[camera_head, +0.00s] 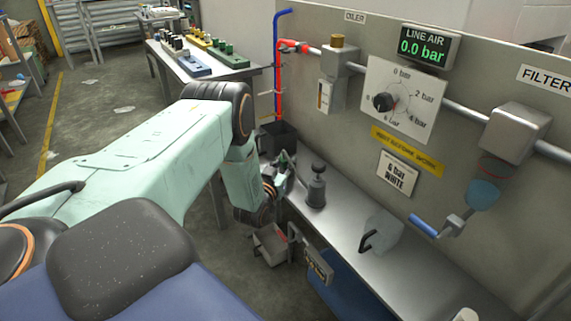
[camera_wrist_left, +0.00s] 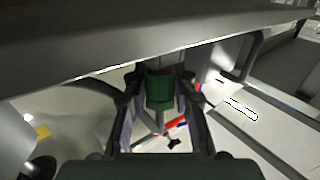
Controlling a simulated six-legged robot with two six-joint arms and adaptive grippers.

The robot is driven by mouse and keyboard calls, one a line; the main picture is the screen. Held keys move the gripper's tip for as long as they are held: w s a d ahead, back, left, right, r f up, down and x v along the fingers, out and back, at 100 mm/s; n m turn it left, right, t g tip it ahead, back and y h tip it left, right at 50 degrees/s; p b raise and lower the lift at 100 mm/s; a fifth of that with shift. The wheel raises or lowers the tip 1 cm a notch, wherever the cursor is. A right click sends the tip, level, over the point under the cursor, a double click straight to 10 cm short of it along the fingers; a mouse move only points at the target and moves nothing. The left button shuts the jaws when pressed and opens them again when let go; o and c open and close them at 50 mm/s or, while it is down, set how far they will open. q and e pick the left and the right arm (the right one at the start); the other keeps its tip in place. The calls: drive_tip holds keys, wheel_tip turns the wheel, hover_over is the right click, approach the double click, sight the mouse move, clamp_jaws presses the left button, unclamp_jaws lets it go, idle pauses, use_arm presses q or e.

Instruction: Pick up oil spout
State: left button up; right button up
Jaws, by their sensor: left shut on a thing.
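My left gripper (camera_head: 281,174) is at the left edge of the metal bench, beside the dark pump-topped can (camera_head: 316,188). In the left wrist view its two fingers (camera_wrist_left: 160,88) are shut on a dark green ribbed piece with a thin grey stem, which I take to be the oil spout (camera_wrist_left: 160,91). In the head view the spout is mostly hidden by the gripper and arm. I cannot tell whether it touches the bench. My right gripper is not in view.
The metal bench (camera_head: 340,225) carries a clear jug (camera_head: 382,235) with a dark handle. A dark bin (camera_head: 279,137) stands at its far end. Grey boxes (camera_head: 271,245) sit below the bench's left edge.

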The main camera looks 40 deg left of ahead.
sight(285, 156)
use_arm(q)
clamp_jaws()
wheel_tip(285, 156, up, 9)
drive_tip(key=p, duration=0.4)
drive_tip(key=shift+r+p, duration=0.2)
drive_tip(key=shift+p, duration=0.15)
drive_tip(key=shift+w+a+r+g, duration=0.2)
drive_tip(key=shift+w+r+g, duration=0.1)
drive_tip(key=shift+r, duration=0.15)
drive_tip(key=shift+w+a+g+h, duration=0.1)
drive_tip(key=shift+w+g+h, duration=0.15)
drive_tip(key=shift+g, duration=0.35)
drive_tip(key=shift+m+g+h, duration=0.3)
drive_tip(key=shift+g+h, duration=0.05)
drive_tip(key=shift+g, duration=0.15)
drive_tip(key=shift+d+f, duration=0.1)
drive_tip(key=shift+d, duration=0.1)
wheel_tip(285, 156, down, 6)
drive_tip(key=b, duration=0.2)
drive_tip(key=shift+f+b, duration=0.15)
drive_tip(key=shift+b, duration=0.2)
wheel_tip(285, 156, down, 3)
drive_tip(key=shift+f+b, duration=0.2)
drive_tip(key=shift+b, duration=0.75)
drive_tip(key=shift+f, duration=0.2)
drive_tip(key=shift+r, duration=0.1)
